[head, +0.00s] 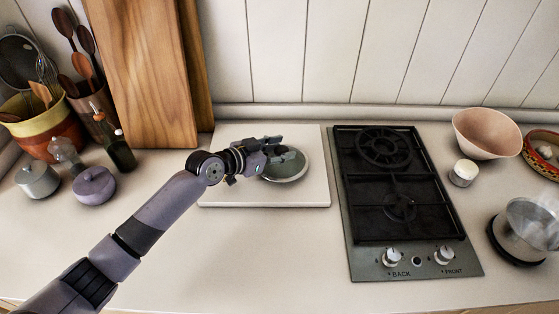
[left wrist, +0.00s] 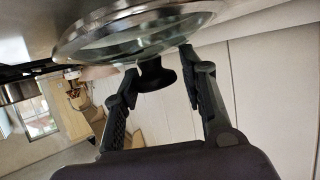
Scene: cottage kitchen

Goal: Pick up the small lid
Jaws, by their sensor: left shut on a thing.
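The small lid is a round glass disc with a metal rim and a dark knob. In the head view the lid (head: 287,177) shows over the white board (head: 235,195), partly hidden by my left gripper (head: 292,157). In the left wrist view the lid (left wrist: 135,35) fills the top middle, with its knob between the fingers of my left gripper (left wrist: 160,75). The gripper is shut on the lid at its knob. I cannot tell whether the lid touches the board. My right gripper is out of view.
The black stove (head: 395,185) stands right of the board, with a steel pot (head: 527,230) and a pink bowl (head: 487,133) beyond it. On the left are a purple pot (head: 94,186), a grey pot (head: 38,180) and a dark bottle (head: 121,154). The front counter is clear.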

